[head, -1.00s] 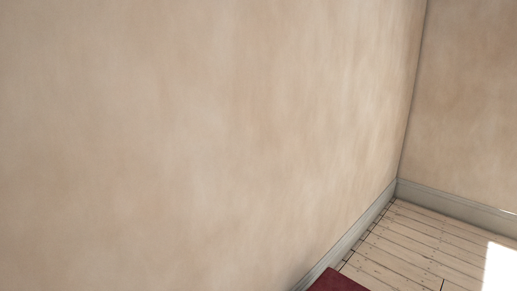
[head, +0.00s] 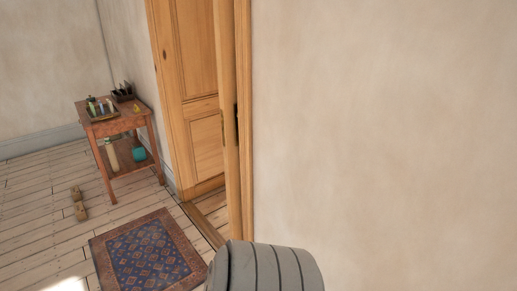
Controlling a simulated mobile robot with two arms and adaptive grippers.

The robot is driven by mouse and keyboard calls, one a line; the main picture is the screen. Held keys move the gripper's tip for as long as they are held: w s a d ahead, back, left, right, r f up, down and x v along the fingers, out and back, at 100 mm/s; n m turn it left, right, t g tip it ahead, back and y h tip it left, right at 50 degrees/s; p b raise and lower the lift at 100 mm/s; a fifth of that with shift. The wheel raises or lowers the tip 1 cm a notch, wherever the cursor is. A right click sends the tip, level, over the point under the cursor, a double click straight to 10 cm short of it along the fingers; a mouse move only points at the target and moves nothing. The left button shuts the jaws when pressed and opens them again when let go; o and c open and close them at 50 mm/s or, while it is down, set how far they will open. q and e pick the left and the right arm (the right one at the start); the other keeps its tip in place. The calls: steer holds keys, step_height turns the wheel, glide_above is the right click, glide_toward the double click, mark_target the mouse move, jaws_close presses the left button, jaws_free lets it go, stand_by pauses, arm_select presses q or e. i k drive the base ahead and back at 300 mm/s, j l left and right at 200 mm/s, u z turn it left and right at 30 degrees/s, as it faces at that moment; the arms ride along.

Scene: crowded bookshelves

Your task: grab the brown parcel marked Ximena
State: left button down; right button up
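No parcel with a readable name Ximena shows. Two small brown blocks lie on the floor at the left, one (head: 76,193) a little behind the other (head: 80,211). They are too small for me to tell whether they are parcels or carry any writing. Neither of my grippers is in view.
A wooden side table (head: 110,127) holds a dark box (head: 123,95), a tray of bottles and a yellow item. A teal pot (head: 139,154) is on its lower shelf. A wooden door (head: 190,85), patterned rug (head: 148,255) and grey banded object (head: 268,270) are nearby.

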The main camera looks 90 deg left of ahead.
mark_target(76, 195)
steer(key=u, duration=0.5)
steer(key=j+u, duration=0.15)
steer(key=u, duration=0.3)
steer(key=j+u, duration=0.1)
steer(key=u, duration=0.4)
steer(key=j+u, duration=0.1)
steer(key=u, duration=0.4)
steer(key=i+j+u, duration=0.1)
steer(key=j+u, duration=0.35)
steer(key=i+j+u, duration=0.15)
steer(key=j+u, duration=0.2)
steer(key=u, duration=0.15)
steer(key=i+j+u, duration=0.2)
steer(key=u, duration=0.25)
steer(key=i+j+u, duration=0.25)
steer(key=u, duration=0.25)
steer(key=i+j+u, duration=0.1)
steer(key=i+j, duration=0.15)
steer(key=i, duration=0.3)
steer(key=i+j+u, duration=0.1)
steer(key=i, duration=0.45)
steer(key=i+j+u, duration=0.1)
steer(key=i+j, duration=0.15)
steer(key=i, duration=0.3)
steer(key=i+l, duration=0.15)
steer(key=i, duration=0.15)
steer(key=i+l+z, duration=0.15)
steer(key=i, duration=0.15)
